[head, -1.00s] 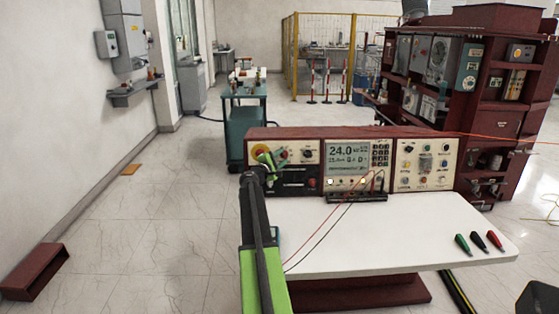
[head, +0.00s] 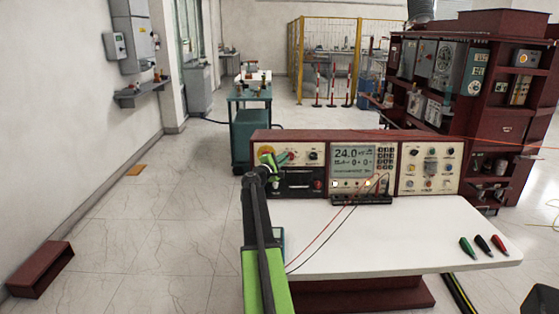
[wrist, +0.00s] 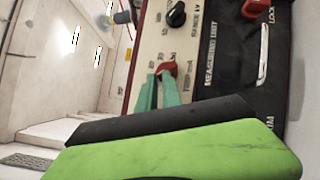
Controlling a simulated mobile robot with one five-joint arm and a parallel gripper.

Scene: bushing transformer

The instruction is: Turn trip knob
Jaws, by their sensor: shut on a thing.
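The trip knob (wrist: 167,67) is small and red, on a cream panel printed with "TRIP mA" in the wrist view. The two teal fingers of my gripper (wrist: 159,84) are shut on it, one on each side.
A black knob (wrist: 176,14) sits beside the trip knob, and another red knob (wrist: 254,9) is on the black panel. The console's display (head: 353,160) stands right of my arm. Red and black leads cross the white bench top (head: 390,235); several coloured clips lie at its right.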

